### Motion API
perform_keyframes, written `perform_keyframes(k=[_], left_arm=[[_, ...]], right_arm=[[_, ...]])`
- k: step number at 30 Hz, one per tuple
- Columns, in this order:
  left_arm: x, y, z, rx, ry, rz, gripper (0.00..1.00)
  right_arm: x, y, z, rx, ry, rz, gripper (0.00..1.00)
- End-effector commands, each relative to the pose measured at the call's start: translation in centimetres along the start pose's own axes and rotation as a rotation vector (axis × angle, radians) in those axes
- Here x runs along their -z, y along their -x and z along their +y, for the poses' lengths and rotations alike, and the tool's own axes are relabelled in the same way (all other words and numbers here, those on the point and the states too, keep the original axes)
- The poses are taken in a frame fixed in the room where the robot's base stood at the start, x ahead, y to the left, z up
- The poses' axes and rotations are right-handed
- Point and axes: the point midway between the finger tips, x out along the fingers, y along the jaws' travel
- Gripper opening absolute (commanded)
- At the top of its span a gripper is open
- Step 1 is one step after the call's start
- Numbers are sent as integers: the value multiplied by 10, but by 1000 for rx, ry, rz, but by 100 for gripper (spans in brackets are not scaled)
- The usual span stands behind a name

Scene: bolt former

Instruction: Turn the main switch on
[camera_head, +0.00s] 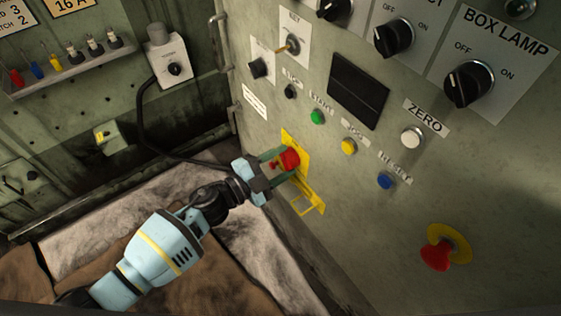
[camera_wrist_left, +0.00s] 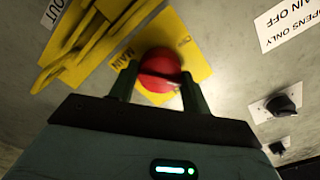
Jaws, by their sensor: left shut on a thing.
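The main switch is a red rotary knob (camera_head: 290,159) on a yellow plate (camera_head: 303,151), low on the left part of the grey panel. In the left wrist view the red knob (camera_wrist_left: 160,70) sits between the two fingers, on the yellow plate (camera_wrist_left: 188,35) with partly readable "MAIN" lettering. My left gripper (camera_head: 284,162) reaches in from the left and is shut on the knob, one finger on each side. The knob's exact turn angle is hard to tell behind the fingers. My right gripper is not in view.
A yellow hasp-like bracket (camera_head: 309,199) hangs just below the knob. A red emergency button (camera_head: 436,256) is at the lower right. Green, yellow and blue buttons and a "BOX LAMP" knob (camera_head: 468,84) are on the panel. A cable (camera_head: 143,118) runs along the left wall.

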Motion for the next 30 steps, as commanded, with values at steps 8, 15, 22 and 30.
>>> perform_keyframes(k=[8,15,22,30], left_arm=[[-1,0,0,0,-259,-1,25],[-1,0,0,1,-456,-1,25],[-1,0,0,0,-588,-1,25],[0,0,0,0,-664,-1,25]], right_arm=[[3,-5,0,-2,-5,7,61],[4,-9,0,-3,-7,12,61],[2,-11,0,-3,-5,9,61],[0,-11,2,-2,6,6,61]])
